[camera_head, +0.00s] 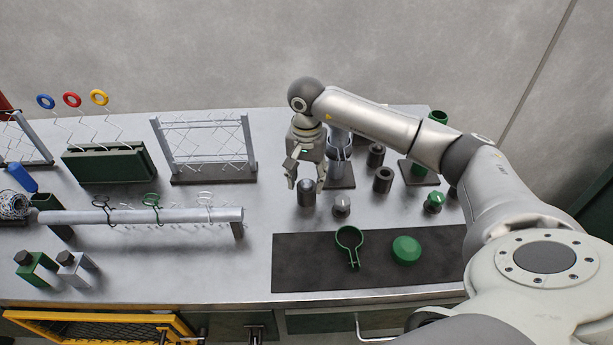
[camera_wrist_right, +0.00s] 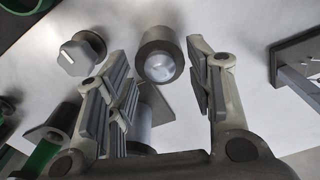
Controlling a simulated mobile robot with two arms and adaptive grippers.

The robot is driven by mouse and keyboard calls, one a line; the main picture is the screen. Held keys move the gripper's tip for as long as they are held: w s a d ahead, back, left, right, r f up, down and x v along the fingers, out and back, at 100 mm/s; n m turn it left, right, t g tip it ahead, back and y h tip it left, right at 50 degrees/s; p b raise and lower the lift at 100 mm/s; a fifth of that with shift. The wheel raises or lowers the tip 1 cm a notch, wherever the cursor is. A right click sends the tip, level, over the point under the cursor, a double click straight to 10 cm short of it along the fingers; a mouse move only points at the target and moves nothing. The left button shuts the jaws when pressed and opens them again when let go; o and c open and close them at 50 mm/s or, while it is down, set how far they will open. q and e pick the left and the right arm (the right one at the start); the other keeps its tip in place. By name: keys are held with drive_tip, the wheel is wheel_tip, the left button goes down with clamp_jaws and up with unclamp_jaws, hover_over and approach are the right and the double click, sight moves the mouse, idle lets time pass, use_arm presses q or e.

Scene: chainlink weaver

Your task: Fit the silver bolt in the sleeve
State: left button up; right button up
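A silver bolt (camera_head: 341,205) with a faceted grey head stands on the table; it also shows at upper left in the right wrist view (camera_wrist_right: 82,53). A dark grey sleeve (camera_head: 307,194) stands just left of it, and in the right wrist view the sleeve (camera_wrist_right: 158,50) has a bright, silvery inside. Two more dark sleeves stand behind to the right (camera_head: 383,180). My right gripper (camera_head: 306,183) is open, pointing down, with its fingers apart on either side of the left sleeve in view. I cannot tell whether they touch it. My left gripper is not in view.
A grey post with clamps (camera_head: 339,168) stands behind my right gripper. A green-headed bolt (camera_head: 434,202) is to the right. A mesh rack (camera_head: 205,145) and rail (camera_head: 140,216) stand left.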

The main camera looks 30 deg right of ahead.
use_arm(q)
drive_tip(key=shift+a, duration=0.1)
use_arm(e)
wheel_tip(320, 180, up, 12)
idle(0.6)
idle(0.4)
